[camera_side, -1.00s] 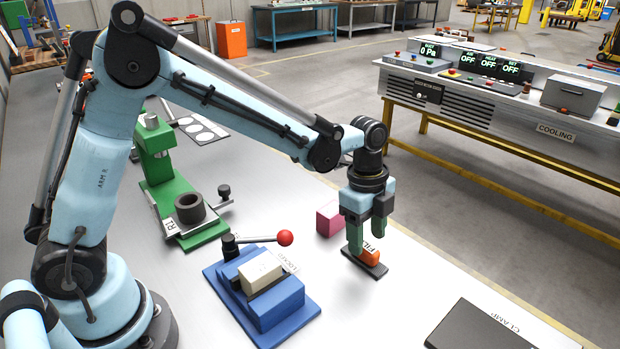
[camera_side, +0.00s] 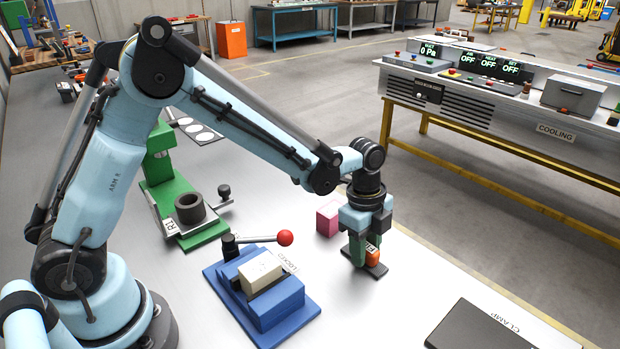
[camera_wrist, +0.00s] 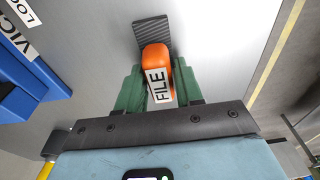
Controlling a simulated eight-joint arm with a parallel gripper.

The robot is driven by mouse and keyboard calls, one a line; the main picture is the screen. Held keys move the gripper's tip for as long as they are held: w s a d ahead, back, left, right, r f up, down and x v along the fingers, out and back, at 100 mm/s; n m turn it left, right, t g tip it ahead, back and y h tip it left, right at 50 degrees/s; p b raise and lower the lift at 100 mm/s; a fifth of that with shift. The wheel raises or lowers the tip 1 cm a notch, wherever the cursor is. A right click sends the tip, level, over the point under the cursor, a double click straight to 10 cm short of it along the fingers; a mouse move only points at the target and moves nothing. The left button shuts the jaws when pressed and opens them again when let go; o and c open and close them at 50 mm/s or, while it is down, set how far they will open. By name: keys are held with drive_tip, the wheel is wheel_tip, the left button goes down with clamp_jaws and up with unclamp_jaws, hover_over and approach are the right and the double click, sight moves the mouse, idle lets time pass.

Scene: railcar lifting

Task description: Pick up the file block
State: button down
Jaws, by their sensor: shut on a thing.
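The file block (camera_side: 372,256) is orange with a white FILE label and a dark ribbed base. In the wrist view the orange block (camera_wrist: 155,57) sits between the two green fingers. My gripper (camera_side: 364,258) points down and is shut on it. The fingers also show in the wrist view (camera_wrist: 158,90), one on each side of the block. The dark ribbed part (camera_wrist: 152,30) extends beyond the fingertips. I cannot tell whether its base is clear of the grey table. The fingers hide part of the block in the side view.
A pink cube (camera_side: 328,219) stands just behind my gripper. A blue vice (camera_side: 262,290) holding a pale block, with a red-knobbed lever, is to the left. A green press (camera_side: 170,190) stands further back. A dark CLAMP plate (camera_side: 480,325) lies at the front right. Table between is clear.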

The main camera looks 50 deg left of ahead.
sight(368, 246)
drive_tip(key=shift+r, duration=0.1)
drive_tip(key=shift+r, duration=0.45)
wheel_tip(368, 246, up, 3)
drive_tip(key=shift+f, duration=0.2)
drive_tip(key=s+d+r, duration=0.7)
drive_tip(key=s+d, duration=0.1)
drive_tip(key=shift+s+r, duration=0.15)
drive_tip(key=shift+s, duration=0.1)
